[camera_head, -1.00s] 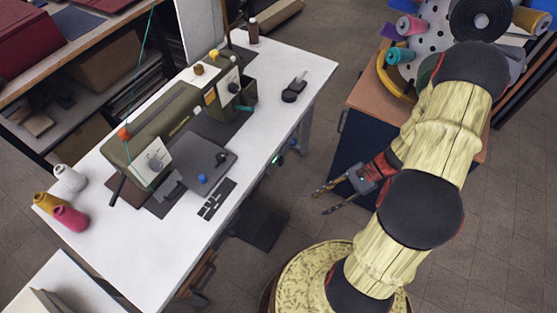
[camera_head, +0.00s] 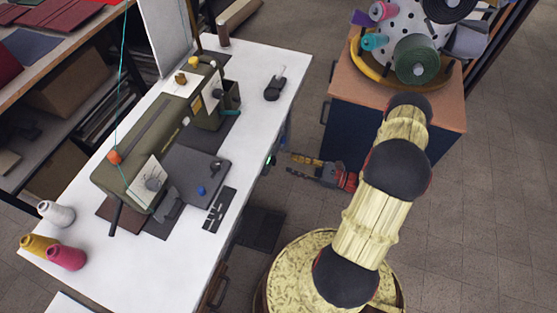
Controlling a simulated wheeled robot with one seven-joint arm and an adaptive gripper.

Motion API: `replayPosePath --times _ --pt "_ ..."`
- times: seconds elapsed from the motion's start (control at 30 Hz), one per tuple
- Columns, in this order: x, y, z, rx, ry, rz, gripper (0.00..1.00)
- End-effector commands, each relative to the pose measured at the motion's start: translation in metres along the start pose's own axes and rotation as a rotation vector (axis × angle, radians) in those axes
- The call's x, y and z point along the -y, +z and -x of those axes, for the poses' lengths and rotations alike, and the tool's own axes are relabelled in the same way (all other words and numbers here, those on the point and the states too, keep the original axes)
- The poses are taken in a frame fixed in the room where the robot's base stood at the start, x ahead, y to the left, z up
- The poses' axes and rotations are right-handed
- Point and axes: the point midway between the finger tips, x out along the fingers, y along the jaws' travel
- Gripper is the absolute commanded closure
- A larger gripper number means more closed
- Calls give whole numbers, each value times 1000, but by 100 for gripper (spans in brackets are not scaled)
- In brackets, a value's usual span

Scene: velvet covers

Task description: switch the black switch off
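A small dark fitting with a green spot, which looks like the black switch (camera_head: 270,163), is on the near right side of the white sewing table (camera_head: 290,70), just below the tabletop edge. It is too small to tell its position. My gripper (camera_head: 290,165) is to the right of it, pointing left towards the table side. Its two fingers are apart with a narrow gap and nothing between them. The fingertips appear a short way from the fitting, and I see no contact.
A green sewing machine (camera_head: 155,140) stands on the table, with thread spools (camera_head: 66,258) at the left corner. A dark foot pedal (camera_head: 260,228) lies below. Floor is free at the far right.

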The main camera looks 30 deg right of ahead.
Motion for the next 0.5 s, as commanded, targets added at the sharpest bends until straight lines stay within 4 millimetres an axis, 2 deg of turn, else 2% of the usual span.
replayPosePath --times 0.3,0.5 --pt "-2 -2 -47 -1 6 0 62" --pt "-1 -1 -62 -1 4 0 62"
